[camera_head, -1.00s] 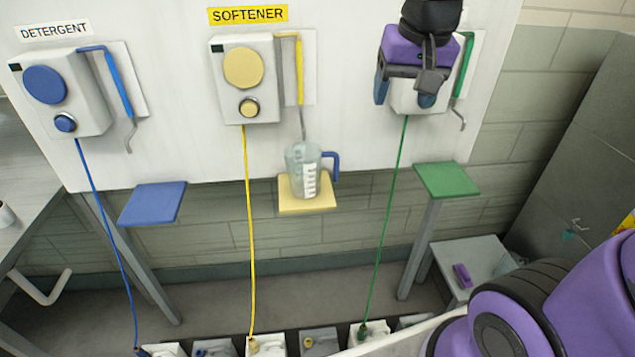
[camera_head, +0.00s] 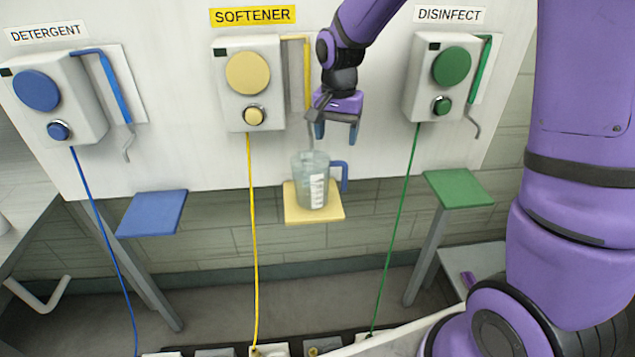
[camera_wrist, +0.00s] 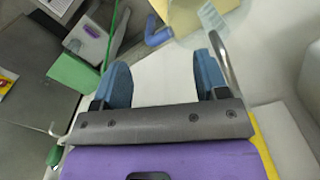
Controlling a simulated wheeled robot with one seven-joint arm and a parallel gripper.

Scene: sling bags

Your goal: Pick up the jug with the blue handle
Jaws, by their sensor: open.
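The jug (camera_head: 310,190) is clear with a white measuring scale and stands upright on the yellow shelf (camera_head: 334,214) under the softener dispenser. Its blue handle (camera_head: 344,176) points right. My gripper (camera_head: 337,131) is open and empty, fingers pointing down, above the jug and slightly right, near handle height in the picture's left-right line. In the wrist view, my gripper's blue fingers (camera_wrist: 163,66) are spread apart. The blue handle (camera_wrist: 159,37) shows beyond and between them, apart from both. The jug body (camera_wrist: 195,35) is only partly visible there.
The softener dispenser's thin metal spout (camera_wrist: 224,62) comes down close to one finger. The blue shelf (camera_head: 152,213) at left and green shelf (camera_head: 458,188) at right are empty. A yellow hose (camera_head: 250,250) and a green hose (camera_head: 396,230) hang on either side of the jug.

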